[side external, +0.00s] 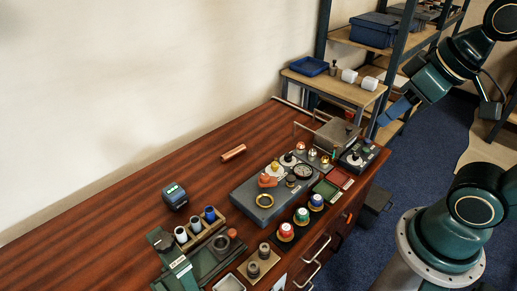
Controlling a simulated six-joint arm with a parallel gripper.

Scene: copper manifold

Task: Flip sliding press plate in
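My gripper (394,112) hangs at the upper right, beyond the far right end of the wooden bench and well apart from everything on it. Its fingers are small and angled, so I cannot tell whether they are open or shut. A dark green press-like fixture (182,270) stands at the bench's near left, with a flat dark plate (208,262) beside it. I cannot tell for sure which piece is the sliding press plate. A grey metal box with raised handles (336,134) stands at the bench's far end. No object shows clearly in my gripper.
A grey manifold box (262,199) with an orange valve and gauge sits mid-bench. Colored-capped cups (286,231), a copper tube (233,152), a small dark meter (175,195) and a red tray (340,178) lie around it. The bench's left rear (110,215) is bare. Shelving (400,45) stands behind.

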